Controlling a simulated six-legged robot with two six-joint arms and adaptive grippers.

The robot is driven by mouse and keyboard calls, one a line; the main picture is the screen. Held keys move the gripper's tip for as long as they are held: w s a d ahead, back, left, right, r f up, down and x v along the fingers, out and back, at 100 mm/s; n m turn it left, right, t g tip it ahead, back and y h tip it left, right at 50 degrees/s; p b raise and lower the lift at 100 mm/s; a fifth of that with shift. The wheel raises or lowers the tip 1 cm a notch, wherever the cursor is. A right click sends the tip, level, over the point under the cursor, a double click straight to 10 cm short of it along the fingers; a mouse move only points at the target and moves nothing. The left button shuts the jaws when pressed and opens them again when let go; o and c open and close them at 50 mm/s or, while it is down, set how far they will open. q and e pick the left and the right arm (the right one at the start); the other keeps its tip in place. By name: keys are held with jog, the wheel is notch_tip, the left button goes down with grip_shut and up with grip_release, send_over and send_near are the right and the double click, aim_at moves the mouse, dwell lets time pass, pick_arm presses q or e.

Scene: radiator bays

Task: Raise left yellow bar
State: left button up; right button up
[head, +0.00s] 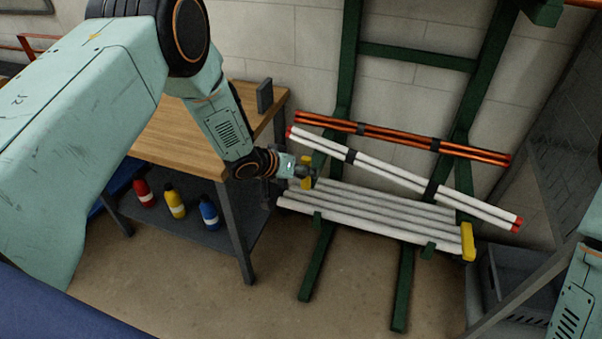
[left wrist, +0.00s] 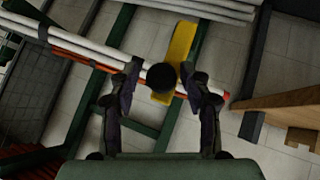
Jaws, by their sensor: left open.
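The left yellow bar (head: 307,184) is a short upright piece at the left end of the lower white slatted panel (head: 370,212). My left gripper (head: 304,171) is at this bar and partly covers it. In the left wrist view the yellow bar (left wrist: 181,54) runs at a slant beyond the open fingers of my left gripper (left wrist: 165,88). A dark round part (left wrist: 161,77) shows between the fingers, over the bar's lower end. I cannot tell whether the fingers touch the bar. A second yellow bar (head: 467,241) is at the panel's right end. My right gripper is out of view.
A green rack (head: 345,75) holds orange tubes (head: 400,139) and white tubes with red ends (head: 395,175) above the panel. A wooden bench (head: 185,132) stands left, with red, yellow and blue bottles on its lower shelf. A dark crate (head: 515,275) is at lower right.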

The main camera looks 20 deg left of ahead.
pick_arm(q)
jog(key=shift+f, duration=0.25)
jog(key=v, duration=1.2)
jog(key=shift+w, duration=0.15)
jog(key=shift+r, duration=0.1)
